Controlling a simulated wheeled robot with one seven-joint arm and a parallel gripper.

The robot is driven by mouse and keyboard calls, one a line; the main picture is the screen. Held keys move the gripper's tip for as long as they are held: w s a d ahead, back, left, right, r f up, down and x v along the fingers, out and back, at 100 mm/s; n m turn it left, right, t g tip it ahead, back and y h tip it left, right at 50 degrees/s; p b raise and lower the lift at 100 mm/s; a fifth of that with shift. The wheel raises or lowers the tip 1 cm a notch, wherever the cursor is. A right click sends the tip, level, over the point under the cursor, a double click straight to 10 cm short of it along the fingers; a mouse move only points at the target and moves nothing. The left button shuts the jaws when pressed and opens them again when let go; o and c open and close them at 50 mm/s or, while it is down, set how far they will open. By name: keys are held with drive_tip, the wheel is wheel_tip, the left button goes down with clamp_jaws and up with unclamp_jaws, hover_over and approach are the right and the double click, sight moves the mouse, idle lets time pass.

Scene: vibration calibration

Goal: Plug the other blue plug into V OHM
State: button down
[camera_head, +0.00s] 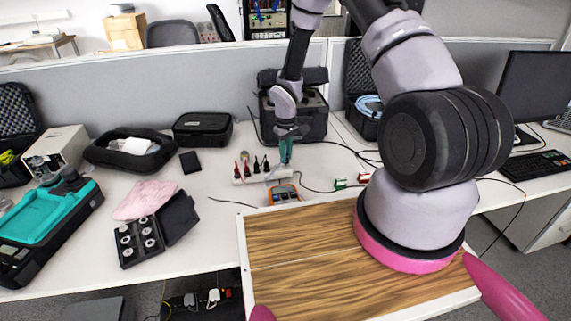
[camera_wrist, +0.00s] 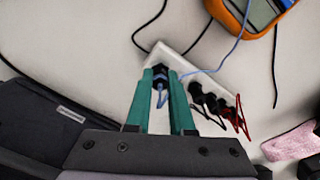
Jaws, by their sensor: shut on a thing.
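My gripper (camera_head: 286,152) has teal fingers and points down at the far end of a white strip (camera_head: 245,179) on the table. In the wrist view my gripper (camera_wrist: 160,75) is shut on a blue plug (camera_wrist: 160,86), mostly hidden between the fingers. The plug is at the end of the white strip (camera_wrist: 216,88); I cannot tell whether it is seated in it. A thin blue lead runs from near the fingers to the orange multimeter (camera_wrist: 256,24). In the head view the multimeter (camera_head: 284,195) lies just in front of the strip. Its V OHM socket cannot be made out.
Black and red plugs (camera_wrist: 213,100) stand in the strip beside my fingers. Black cables lie across the table. A black case (camera_head: 292,115) stands behind my gripper. Small green connectors (camera_head: 340,184) lie to the right. A pink cloth (camera_head: 145,199) and weight box lie left.

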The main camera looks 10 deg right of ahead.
drive_tip(key=shift+r, duration=0.15)
drive_tip(key=shift+r, duration=1.65)
drive_tip(key=shift+s, duration=0.15)
